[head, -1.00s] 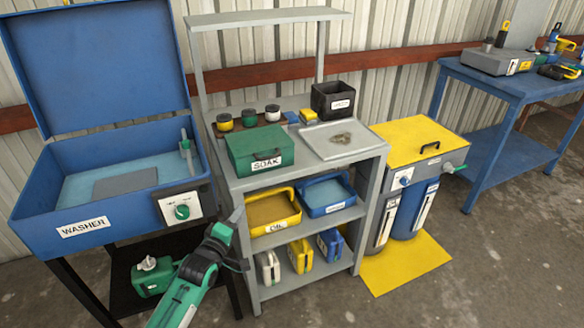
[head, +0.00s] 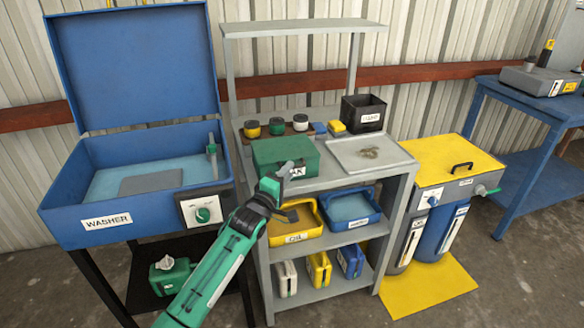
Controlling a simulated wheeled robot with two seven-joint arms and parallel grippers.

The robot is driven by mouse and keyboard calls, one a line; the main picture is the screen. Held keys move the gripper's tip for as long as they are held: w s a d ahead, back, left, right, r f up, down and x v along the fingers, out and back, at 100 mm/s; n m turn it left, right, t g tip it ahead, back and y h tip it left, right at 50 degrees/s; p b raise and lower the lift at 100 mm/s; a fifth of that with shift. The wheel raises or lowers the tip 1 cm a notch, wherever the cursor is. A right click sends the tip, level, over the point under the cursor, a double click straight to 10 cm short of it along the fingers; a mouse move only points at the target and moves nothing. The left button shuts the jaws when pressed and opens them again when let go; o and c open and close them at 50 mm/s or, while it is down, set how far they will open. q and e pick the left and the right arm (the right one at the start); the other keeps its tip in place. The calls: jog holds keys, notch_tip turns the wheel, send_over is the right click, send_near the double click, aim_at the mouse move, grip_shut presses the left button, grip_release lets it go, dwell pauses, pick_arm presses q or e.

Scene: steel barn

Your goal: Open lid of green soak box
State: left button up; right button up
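The green soak box (head: 272,156) stands on the top of the grey shelf unit, its lid shut. Its white label is partly hidden by my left gripper (head: 285,172). My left arm comes up from the bottom, and the gripper is just in front of the box's front face in the head view. I cannot tell whether it touches the box. The fingers are small and seen end-on, so their opening is unclear. My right gripper is not in view.
Right of the box are a grey tray (head: 345,155) and a black bin (head: 350,112). Several small jars (head: 276,126) stand behind it. The blue washer (head: 68,215), lid up, is to the left. Yellow and blue trays (head: 348,236) sit on the shelf below.

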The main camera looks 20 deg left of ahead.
pick_arm(q)
jog(key=shift+x, duration=1.7)
grip_shut()
